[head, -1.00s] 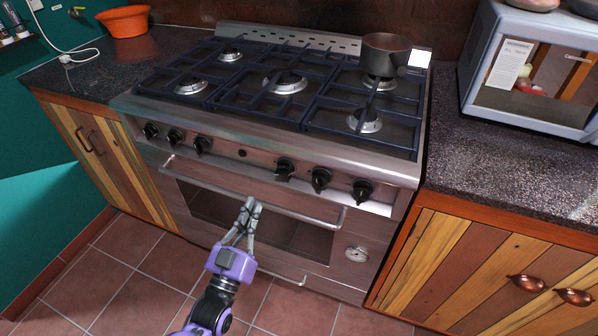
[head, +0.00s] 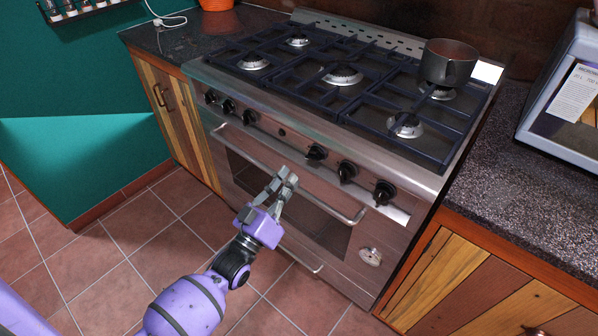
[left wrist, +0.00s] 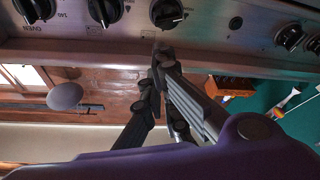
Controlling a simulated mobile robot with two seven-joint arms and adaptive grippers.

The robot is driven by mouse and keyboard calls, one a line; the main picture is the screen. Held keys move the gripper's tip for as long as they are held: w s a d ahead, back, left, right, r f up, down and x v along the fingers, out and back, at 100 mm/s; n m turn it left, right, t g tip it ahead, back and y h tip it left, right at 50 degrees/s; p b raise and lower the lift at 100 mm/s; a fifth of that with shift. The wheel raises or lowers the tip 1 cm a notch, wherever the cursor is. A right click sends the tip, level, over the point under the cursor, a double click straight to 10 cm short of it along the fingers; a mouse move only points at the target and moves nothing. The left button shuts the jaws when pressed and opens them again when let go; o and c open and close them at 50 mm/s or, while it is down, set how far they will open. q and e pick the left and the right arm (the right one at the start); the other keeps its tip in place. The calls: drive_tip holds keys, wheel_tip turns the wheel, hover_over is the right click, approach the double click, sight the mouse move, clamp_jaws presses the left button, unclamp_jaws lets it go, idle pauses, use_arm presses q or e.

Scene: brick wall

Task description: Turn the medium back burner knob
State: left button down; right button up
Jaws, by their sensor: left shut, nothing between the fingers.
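The steel stove (head: 300,135) carries a row of black knobs on its front panel. Three sit at the left, including one (head: 249,116); three sit at the right: one (head: 316,152), a middle one (head: 346,171) and the rightmost (head: 384,191). I cannot tell from labels which is the medium back burner knob. My left gripper (head: 285,178) is shut and empty, in front of the oven handle, below and left of the nearest right-group knob. In the left wrist view its fingers (left wrist: 156,75) point toward the panel, with a knob (left wrist: 167,12) just beyond, apart from them.
The oven handle (head: 335,205) juts out below the knobs. A dark pot (head: 447,65) stands on the back right burner. Dark counters flank the stove, with a microwave (head: 572,95) on the right one. Tiled floor (head: 150,220) is open at the left.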

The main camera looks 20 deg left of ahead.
sight(314, 157)
use_arm(q)
drive_tip(key=x, duration=0.8)
drive_tip(key=shift+w+d+p, duration=0.15)
drive_tip(key=shift+w+p, duration=0.2)
drive_tip(key=shift+p, duration=0.1)
drive_tip(key=shift+r, duration=0.1)
drive_tip(key=m+h, duration=0.1)
drive_tip(key=m, duration=0.1)
drive_tip(key=d+f+m+b, duration=0.1)
drive_tip(key=m+h+b, duration=0.1)
drive_tip(key=m, duration=0.1)
drive_tip(key=shift+s+d+f+m+g+h, duration=0.15)
drive_tip(key=shift+s+f+m+g+h, duration=0.05)
drive_tip(key=shift+s+m+g+h, duration=0.1)
